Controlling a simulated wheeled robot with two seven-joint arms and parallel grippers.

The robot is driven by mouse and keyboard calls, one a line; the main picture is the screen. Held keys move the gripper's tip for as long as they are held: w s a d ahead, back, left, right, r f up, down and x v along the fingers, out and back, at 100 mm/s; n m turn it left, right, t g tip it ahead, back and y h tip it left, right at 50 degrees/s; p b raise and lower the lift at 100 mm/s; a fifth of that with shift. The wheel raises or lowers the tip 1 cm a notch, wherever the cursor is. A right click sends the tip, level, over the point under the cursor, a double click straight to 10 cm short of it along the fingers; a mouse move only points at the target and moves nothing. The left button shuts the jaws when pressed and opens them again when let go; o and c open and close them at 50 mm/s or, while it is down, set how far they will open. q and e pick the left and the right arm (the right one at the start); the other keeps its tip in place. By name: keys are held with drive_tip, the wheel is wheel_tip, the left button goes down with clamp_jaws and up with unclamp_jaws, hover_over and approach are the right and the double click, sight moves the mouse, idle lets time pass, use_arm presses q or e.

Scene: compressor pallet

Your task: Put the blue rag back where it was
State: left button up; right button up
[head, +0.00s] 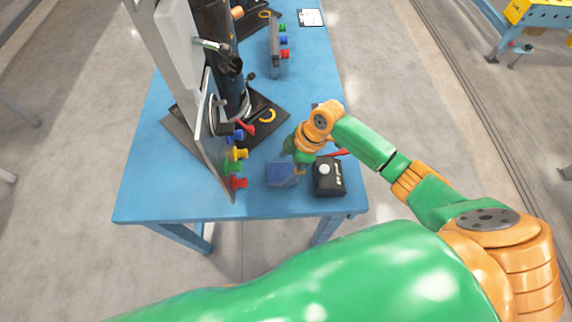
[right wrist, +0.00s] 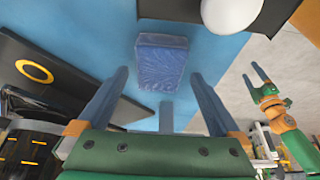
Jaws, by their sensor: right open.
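The blue rag (head: 282,175) is a folded, block-like bundle on the blue table near its front edge. It also shows in the right wrist view (right wrist: 162,62), ahead of the fingers. My right gripper (head: 292,158) is just behind the rag in the head view, partly hidden by its own wrist. In the right wrist view its two fingers (right wrist: 157,100) are wide apart with nothing between them. My left gripper (right wrist: 255,78) shows small at the right of the right wrist view, its fingers apart and empty; it is out of the head view.
A black box with a white knob (head: 325,185) stands just right of the rag. A panel with coloured knobs (head: 238,156) stands to its left, before the black compressor base (head: 265,110). The blue table (head: 160,200) is bare at front left.

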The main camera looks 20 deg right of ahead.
drive_tip(key=p+v, duration=0.1)
drive_tip(key=v, duration=1)
drive_tip(key=shift+r, duration=0.35)
drive_tip(key=shift+s+d, duration=0.1)
